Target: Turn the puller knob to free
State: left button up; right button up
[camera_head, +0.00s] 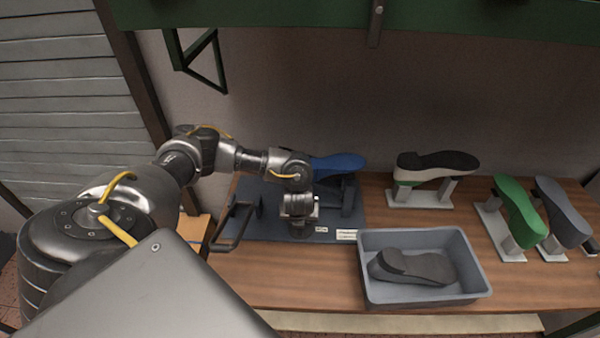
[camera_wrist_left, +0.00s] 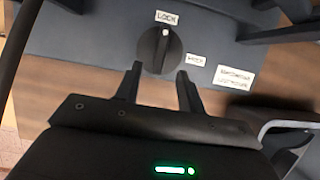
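The puller knob (camera_wrist_left: 159,50) is a round black dial on the dark blue puller base (camera_wrist_left: 90,38). Its white mark points up to the LOCK label (camera_wrist_left: 166,18) in the left wrist view. A second small label (camera_wrist_left: 196,60), its text blurred, is at the knob's lower right. My left gripper (camera_wrist_left: 158,78) is open, its two fingertips apart at the knob's near edge with nothing between them. In the head view my left gripper (camera_head: 300,212) points down over the base (camera_head: 345,222) and mostly hides the knob. My right gripper is out of view.
A blue last (camera_head: 338,163) sits on the puller behind my left wrist, with a black handle frame (camera_head: 234,228) at its left. A grey bin (camera_head: 425,302) holding a dark shoe piece (camera_head: 415,266) stands close on the right. Several shoe lasts stand farther right on the wooden table (camera_head: 290,285).

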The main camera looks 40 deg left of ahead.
pick_arm(q)
jog(key=x, duration=0.6)
jog(key=shift+w+a+f, duration=0.1)
jog(key=shift+a+f, duration=0.05)
jog(key=shift+f, duration=0.2)
